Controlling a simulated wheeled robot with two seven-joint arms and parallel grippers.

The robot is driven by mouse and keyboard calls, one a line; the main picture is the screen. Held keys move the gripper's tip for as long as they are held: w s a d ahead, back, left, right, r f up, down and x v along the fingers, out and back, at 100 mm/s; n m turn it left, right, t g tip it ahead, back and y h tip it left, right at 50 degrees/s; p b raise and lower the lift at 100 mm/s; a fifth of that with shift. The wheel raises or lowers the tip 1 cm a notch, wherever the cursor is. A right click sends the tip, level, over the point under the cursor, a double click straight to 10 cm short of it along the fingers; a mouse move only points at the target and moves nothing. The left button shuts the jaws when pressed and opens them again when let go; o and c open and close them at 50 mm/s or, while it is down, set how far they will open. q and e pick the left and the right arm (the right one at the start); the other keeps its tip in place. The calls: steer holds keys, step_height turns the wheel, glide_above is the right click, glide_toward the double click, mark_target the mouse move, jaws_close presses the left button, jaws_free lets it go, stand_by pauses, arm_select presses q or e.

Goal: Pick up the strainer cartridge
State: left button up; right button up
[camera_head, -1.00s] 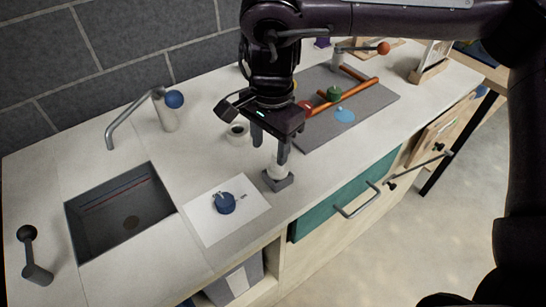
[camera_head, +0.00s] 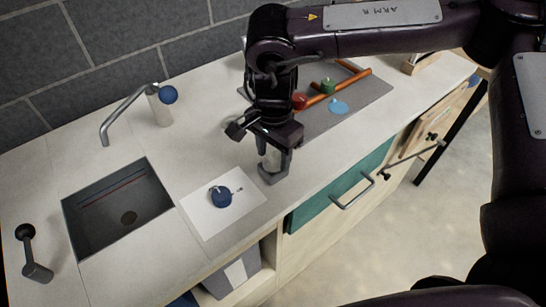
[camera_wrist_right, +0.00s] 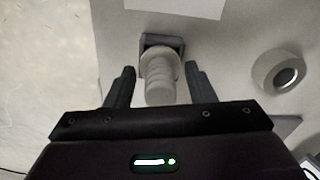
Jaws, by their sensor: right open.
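The strainer cartridge (camera_wrist_right: 160,82) is a pale ribbed cylinder with a wider collar, set in a dark grey holder (camera_wrist_right: 163,42) on the counter. In the head view the cartridge (camera_head: 270,160) is mostly hidden by my right gripper, and its holder (camera_head: 273,175) shows below. My right gripper (camera_wrist_right: 158,75) is open, with one finger on each side of the cartridge in the wrist view. Clear gaps show between fingers and cartridge. In the head view the right gripper (camera_head: 272,158) points down over the holder. My left gripper is not in view.
A white sheet (camera_head: 240,212) with a blue knobbed part (camera_head: 221,197) lies left of the holder. A sink (camera_head: 118,210) and faucet (camera_head: 125,112) are further left. A white ring (camera_wrist_right: 279,71) lies near the gripper. A grey mat (camera_head: 355,105) with orange pipes is behind right.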

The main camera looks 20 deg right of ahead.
steer(key=c, duration=1.1)
steer(key=shift+o, duration=0.2)
steer(key=shift+r, duration=0.1)
